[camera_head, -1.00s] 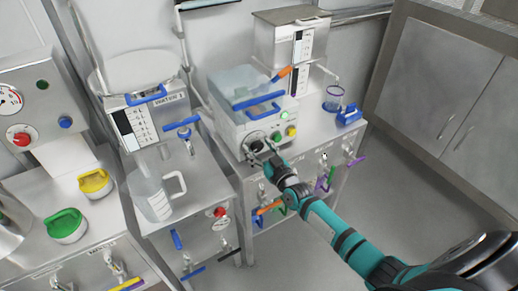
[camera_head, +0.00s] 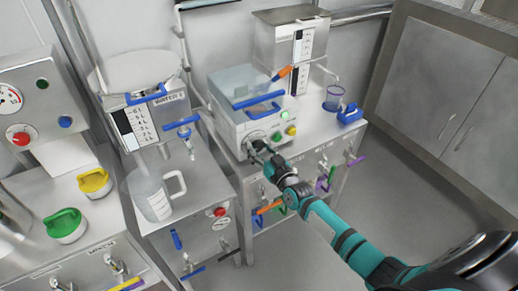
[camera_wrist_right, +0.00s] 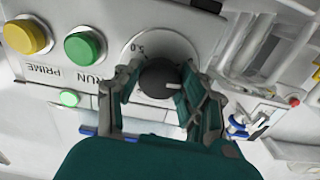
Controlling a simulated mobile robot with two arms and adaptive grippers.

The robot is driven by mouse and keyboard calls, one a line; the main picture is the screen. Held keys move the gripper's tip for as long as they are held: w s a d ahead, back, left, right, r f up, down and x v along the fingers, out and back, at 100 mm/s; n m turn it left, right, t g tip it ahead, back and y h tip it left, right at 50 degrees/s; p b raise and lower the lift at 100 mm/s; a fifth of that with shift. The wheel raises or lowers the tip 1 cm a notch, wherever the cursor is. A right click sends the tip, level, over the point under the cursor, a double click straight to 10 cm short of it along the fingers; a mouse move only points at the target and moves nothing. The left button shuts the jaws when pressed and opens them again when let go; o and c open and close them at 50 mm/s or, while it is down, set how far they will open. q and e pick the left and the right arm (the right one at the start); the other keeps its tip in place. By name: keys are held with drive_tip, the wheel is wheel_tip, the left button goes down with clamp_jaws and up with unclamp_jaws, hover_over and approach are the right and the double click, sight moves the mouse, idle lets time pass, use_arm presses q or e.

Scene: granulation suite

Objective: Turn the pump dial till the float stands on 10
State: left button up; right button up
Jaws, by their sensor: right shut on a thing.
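The pump dial is a black round knob (camera_wrist_right: 157,79) with a white line, on a pale round plate marked 5.0 in the right wrist view. The fingers of my right gripper (camera_wrist_right: 163,95) stand on both sides of the knob and are shut on it. In the head view my right gripper (camera_head: 259,149) is at the front of the white pump box (camera_head: 238,117), and hides most of the dial. I cannot make out the float or its reading. My left gripper is not in view.
Beside the dial are a green RUN button (camera_wrist_right: 84,47) and a yellow PRIME button (camera_wrist_right: 27,37). A clear jug (camera_head: 150,193) stands on the left bench. A small beaker (camera_head: 333,98) and a blue-handled item (camera_head: 349,113) stand right of the pump.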

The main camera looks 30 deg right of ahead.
drive_tip(key=m+b, duration=0.1)
drive_tip(key=m, duration=0.5)
drive_tip(key=shift+m, duration=0.3)
idle(0.5)
drive_tip(key=o, duration=1.2)
drive_tip(key=shift+s, duration=0.1)
drive_tip(key=s+d, duration=0.1)
drive_tip(key=s, duration=1)
drive_tip(key=shift+s, duration=0.4)
